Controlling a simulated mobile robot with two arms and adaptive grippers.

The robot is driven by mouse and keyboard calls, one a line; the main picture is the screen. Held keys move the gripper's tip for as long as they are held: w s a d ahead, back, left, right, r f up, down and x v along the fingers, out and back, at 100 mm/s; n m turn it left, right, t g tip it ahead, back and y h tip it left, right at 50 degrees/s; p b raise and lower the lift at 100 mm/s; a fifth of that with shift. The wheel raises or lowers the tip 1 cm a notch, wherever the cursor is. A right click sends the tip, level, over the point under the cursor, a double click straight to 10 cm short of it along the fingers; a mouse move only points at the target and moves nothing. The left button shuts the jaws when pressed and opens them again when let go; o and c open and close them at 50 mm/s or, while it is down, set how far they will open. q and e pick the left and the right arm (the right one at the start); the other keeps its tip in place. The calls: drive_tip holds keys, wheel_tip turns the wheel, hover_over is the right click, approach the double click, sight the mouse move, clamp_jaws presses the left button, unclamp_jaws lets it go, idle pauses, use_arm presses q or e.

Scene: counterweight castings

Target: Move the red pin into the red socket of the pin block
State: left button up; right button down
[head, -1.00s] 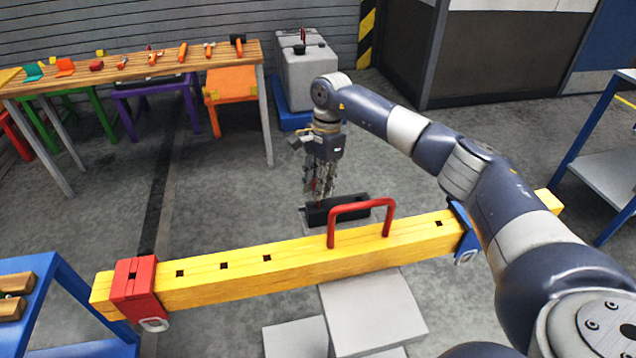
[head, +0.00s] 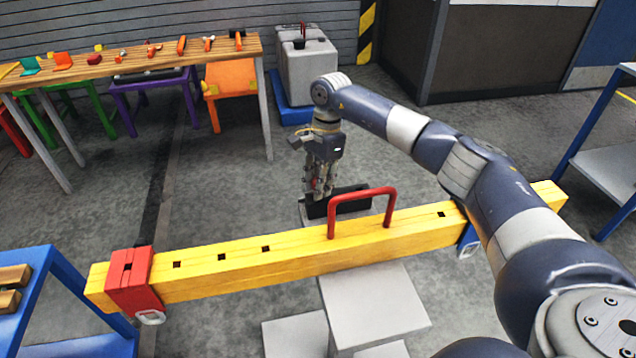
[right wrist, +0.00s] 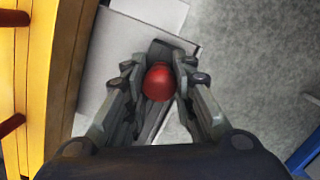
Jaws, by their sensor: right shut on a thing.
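The red pin shows in the right wrist view as a round red end (right wrist: 157,82) between my fingers. My right gripper (right wrist: 159,80) is shut on it. In the head view my right gripper (head: 318,193) points down behind the yellow beam, at the dark pin block. The pin block (head: 350,203) is a long black block, partly hidden by the gripper and a red handle; it also shows below the fingers in the right wrist view (right wrist: 176,44). I cannot make out the red socket or whether the pin touches the block. My left gripper is not in view.
A yellow beam (head: 225,270) with square holes, a red clamp (head: 129,283) and a red handle (head: 362,192) spans the front. Grey blocks (head: 372,305) stand before it. A workbench (head: 130,70) with tools stands at the back left, a blue-framed shelf (head: 600,160) at right.

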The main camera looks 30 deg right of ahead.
drive_tip(key=c, duration=1.3)
unclamp_jaws()
drive_tip(key=shift+r, duration=0.1)
drive_tip(key=r, duration=0.4)
drive_tip(key=d+r, duration=0.1)
drive_tip(key=r, duration=0.6)
drive_tip(key=shift+w+d+r, duration=0.25)
drive_tip(key=shift+d+r, duration=0.1)
drive_tip(key=shift+d, duration=0.05)
